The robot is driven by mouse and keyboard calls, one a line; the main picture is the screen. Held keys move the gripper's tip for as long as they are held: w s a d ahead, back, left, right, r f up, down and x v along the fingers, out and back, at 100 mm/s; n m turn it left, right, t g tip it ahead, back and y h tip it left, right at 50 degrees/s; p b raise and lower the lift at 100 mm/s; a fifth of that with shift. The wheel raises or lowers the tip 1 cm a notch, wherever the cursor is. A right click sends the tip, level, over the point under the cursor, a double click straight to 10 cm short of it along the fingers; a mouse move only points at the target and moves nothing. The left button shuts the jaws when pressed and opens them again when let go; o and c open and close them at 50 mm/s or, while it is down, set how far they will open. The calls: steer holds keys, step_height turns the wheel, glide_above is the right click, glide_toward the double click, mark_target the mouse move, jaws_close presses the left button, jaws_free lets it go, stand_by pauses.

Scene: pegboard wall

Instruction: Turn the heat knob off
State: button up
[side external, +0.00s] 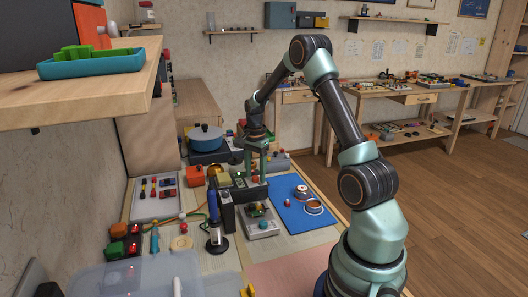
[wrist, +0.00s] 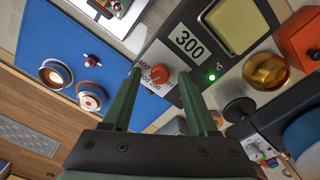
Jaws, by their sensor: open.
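The heat knob (wrist: 160,73) is a small orange-red dial on a dark grey control unit (wrist: 227,90) in the wrist view. Numbers are printed around it; its pointer is too small to read. The unit's display (wrist: 189,41) shows 300, and a green light (wrist: 212,77) glows beside it. My gripper (wrist: 161,78) has two green fingers, spread apart and empty, with the knob between their tips in the picture. I cannot tell whether they touch it. In the side view my gripper (side external: 254,168) points down over the unit, and the knob is not clear there.
A blue mat (side external: 305,222) with small round parts lies to the right in the side view. A grey box (side external: 262,222) and a dark upright block (side external: 227,205) stand close in front. A brass cup (wrist: 266,71) and an orange block (wrist: 300,38) are near the unit.

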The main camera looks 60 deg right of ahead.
steer(key=shift+f, duration=0.1)
jaws_close()
steer(key=shift+n, duration=0.4)
steer(key=n, duration=0.3)
steer(key=shift+n, duration=0.4)
steer(key=n, duration=1)
steer(key=shift+n, duration=2.7)
